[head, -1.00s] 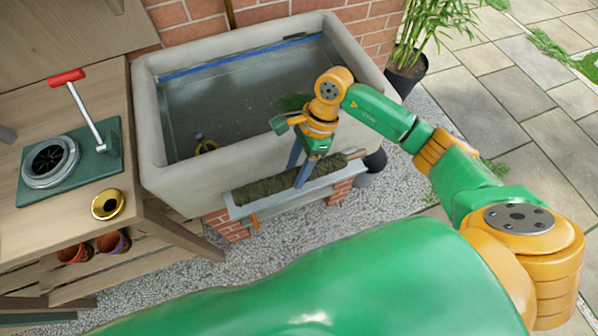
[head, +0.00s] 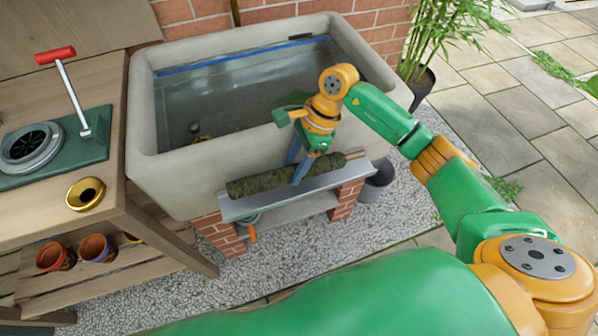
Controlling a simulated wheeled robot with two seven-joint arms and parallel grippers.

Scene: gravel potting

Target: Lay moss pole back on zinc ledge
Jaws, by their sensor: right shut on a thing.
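The moss pole (head: 262,184) is a dark green-brown mossy roll with a bare wooden end at the right. It lies lengthwise along the grey zinc ledge (head: 240,208) at the front of the stone trough; whether it rests fully on the ledge is hard to tell. My right gripper (head: 299,175) points down from above with its blue fingers shut on the pole right of its middle. The fingers hide part of the pole. My left gripper is not in view.
The stone trough (head: 163,189) of water stands right behind the ledge, on brick supports. A wooden bench (head: 105,226) with a red-handled press (head: 62,68) and a brass ring (head: 85,193) is at the left. A grey bucket (head: 374,184) stands right of the ledge.

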